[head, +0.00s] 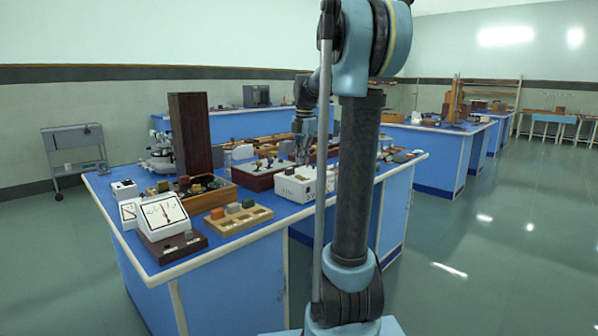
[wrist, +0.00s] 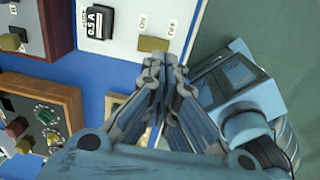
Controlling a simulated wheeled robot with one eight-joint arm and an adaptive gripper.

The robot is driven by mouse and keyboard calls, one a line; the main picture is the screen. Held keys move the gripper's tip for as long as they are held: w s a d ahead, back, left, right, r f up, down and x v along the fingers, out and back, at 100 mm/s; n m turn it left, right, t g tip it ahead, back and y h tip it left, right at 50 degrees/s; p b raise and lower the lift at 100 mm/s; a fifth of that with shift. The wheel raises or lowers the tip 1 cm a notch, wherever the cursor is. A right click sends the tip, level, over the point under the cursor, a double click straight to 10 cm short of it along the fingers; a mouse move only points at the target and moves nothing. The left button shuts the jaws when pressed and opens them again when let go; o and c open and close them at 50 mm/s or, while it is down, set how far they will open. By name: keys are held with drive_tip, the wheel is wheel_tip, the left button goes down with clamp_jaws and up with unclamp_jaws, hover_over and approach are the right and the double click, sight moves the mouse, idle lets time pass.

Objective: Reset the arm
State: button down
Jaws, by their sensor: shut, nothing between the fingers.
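My gripper (head: 303,160) hangs over the blue-topped bench (head: 270,222) in the head view, at the end of my arm. It is close to a white instrument box (head: 297,188); I cannot tell whether it touches it. In the wrist view my gripper (wrist: 165,64) has its fingers together with nothing between them. The fingertips are just below a tan switch on the white box (wrist: 119,33), which carries a black 0.5 A block.
A white meter (head: 162,216), a wooden tray (head: 239,220) and a tall dark wooden box (head: 190,132) stand on the bench. A brown-framed panel (wrist: 40,115) lies left in the wrist view. Open floor (head: 480,260) is at right; other benches stand behind.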

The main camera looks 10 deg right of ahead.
wheel_tip(320, 180, up, 8)
drive_tip(key=s, duration=0.1)
drive_tip(key=s+f+m+t, duration=0.1)
drive_tip(key=s+f+m, duration=2.4)
drive_tip(key=s+f, duration=0.5)
drive_tip(key=s, duration=0.3)
drive_tip(key=shift+d+t, duration=0.3)
drive_tip(key=shift+t, duration=0.1)
drive_tip(key=shift+s+f, duration=0.1)
drive_tip(key=shift+w+f, duration=0.2)
drive_tip(key=shift+w, duration=0.25)
